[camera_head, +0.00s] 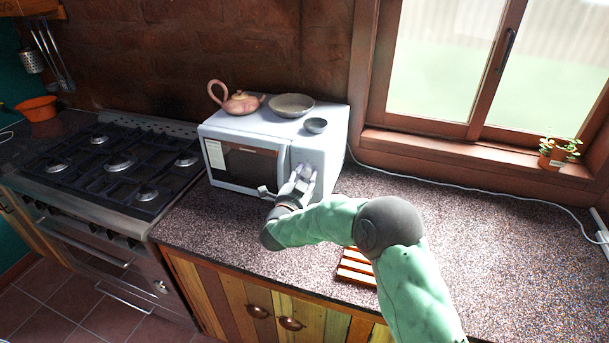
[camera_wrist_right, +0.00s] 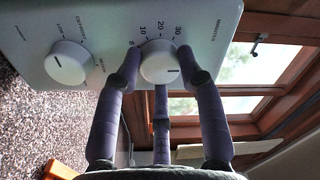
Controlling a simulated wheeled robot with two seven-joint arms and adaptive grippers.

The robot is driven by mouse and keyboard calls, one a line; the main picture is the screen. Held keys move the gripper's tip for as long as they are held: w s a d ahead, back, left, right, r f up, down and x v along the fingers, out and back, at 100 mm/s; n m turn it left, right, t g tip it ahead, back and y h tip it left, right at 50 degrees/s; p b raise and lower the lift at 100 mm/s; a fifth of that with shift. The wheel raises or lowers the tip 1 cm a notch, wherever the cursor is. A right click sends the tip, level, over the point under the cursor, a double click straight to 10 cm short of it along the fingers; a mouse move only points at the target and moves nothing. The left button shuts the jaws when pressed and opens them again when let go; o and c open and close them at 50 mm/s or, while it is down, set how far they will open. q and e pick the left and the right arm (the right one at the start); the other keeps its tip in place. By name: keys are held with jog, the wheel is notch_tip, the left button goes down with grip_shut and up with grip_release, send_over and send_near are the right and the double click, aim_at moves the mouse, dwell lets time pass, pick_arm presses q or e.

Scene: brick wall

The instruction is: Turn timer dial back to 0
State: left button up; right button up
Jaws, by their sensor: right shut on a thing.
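The white microwave (camera_head: 318,150) stands on the counter, its control panel facing me. In the right wrist view, the timer dial (camera_wrist_right: 160,66) is a round white knob with a dark pointer line, under the printed minutes scale. The line points toward the right of that picture, away from the printed 10. My right gripper (camera_wrist_right: 162,72) has its purple fingers around the dial and is shut on it. In the head view, the right gripper (camera_head: 303,177) reaches the panel and hides much of the dials. A second white dial, the power dial (camera_wrist_right: 66,64), is beside it. My left gripper is out of view.
A teapot (camera_head: 240,102), a wide bowl (camera_head: 291,105) and a small bowl (camera_head: 316,125) stand on the microwave. A gas stove (camera_head: 110,165) is at left. A slatted wooden rack (camera_head: 355,268) lies near the counter's front edge. The counter at right is mostly clear.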

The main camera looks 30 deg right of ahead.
jog(key=shift+w+a, duration=0.1)
jog(key=shift+a, duration=0.05)
jog(key=o, duration=0.9)
jog(key=shift+o, duration=1.2)
jog(key=shift+w+a+f, duration=0.1)
jog(key=v, duration=1.2)
jog(key=shift+f, duration=0.1)
